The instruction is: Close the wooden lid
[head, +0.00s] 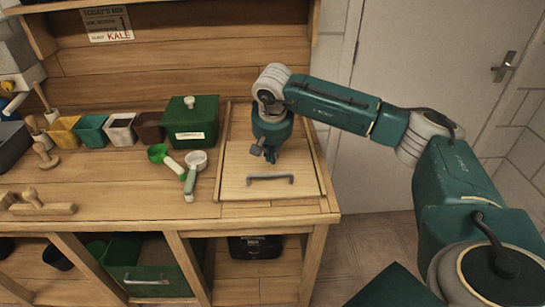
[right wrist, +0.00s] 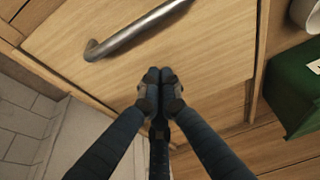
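The wooden lid (head: 245,160) is a pale panel at the right end of the bench. It appears to lie flat within its wooden surround, with a grey bar handle (head: 270,178) near its front edge. In the right wrist view the lid (right wrist: 190,60) fills the upper middle, with its metal handle (right wrist: 138,30) at upper left. My right gripper (head: 267,153) is over the lid, behind the handle in the head view. Its fingertips (right wrist: 160,76) are together with nothing between them; whether they touch the lid is unclear. My left gripper is not in view.
A dark green box (head: 190,122) stands left of the lid, with green and white scoops (head: 192,168) in front. Several small coloured pots (head: 92,130) line the bench's back left. A door (head: 390,160) is at right. The bench's front right is clear.

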